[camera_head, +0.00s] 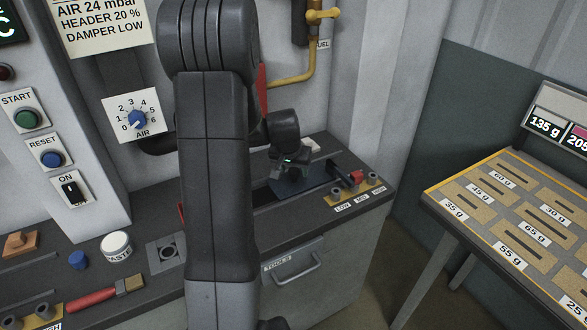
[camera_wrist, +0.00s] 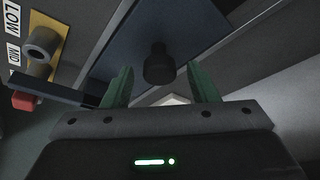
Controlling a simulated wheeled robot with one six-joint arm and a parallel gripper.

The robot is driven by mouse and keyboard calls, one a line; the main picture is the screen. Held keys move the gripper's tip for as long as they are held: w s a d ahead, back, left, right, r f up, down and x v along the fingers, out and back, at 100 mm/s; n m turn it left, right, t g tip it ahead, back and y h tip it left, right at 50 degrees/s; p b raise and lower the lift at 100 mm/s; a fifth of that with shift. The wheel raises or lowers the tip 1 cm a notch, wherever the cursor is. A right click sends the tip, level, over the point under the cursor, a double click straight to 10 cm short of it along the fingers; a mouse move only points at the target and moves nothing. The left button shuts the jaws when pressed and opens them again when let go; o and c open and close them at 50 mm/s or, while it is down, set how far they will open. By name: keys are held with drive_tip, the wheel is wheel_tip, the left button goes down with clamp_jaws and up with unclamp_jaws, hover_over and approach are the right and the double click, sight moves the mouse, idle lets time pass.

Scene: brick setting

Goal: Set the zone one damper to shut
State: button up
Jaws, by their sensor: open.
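My gripper (camera_head: 292,160) is low over the back of the dark bench, partly hidden behind my arm. In the wrist view its two green fingers (camera_wrist: 162,76) are open, with a black round knob (camera_wrist: 158,65) showing between their tips. I cannot tell whether they touch the knob. The knob stands on a dark blue plate (camera_wrist: 190,22), which also shows in the head view (camera_head: 318,181). No zone one label or shut mark is readable, so I cannot confirm that this plate is the damper.
A yellow strip (camera_head: 346,194) marked LOW, MID and HIGH holds short posts beside a red-ended dark bar (camera_head: 356,177). A brass pipe (camera_head: 295,80) rises behind. An AIR dial (camera_head: 138,119) is on the left panel. A weight table (camera_head: 487,207) stands right.

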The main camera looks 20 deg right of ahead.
drive_tip(key=shift+f, duration=0.2)
clamp_jaws()
drive_tip(key=shift+a+f, duration=0.1)
drive_tip(key=shift+a, duration=0.1)
drive_tip(key=a+b, duration=0.2)
drive_tip(key=a, duration=0.2)
drive_tip(key=a+b, duration=0.3)
drive_tip(key=a, duration=0.1)
drive_tip(key=s+a+b, duration=0.1)
drive_tip(key=a+b, duration=0.2)
drive_tip(key=a, duration=0.1)
drive_tip(key=shift+a, duration=0.1)
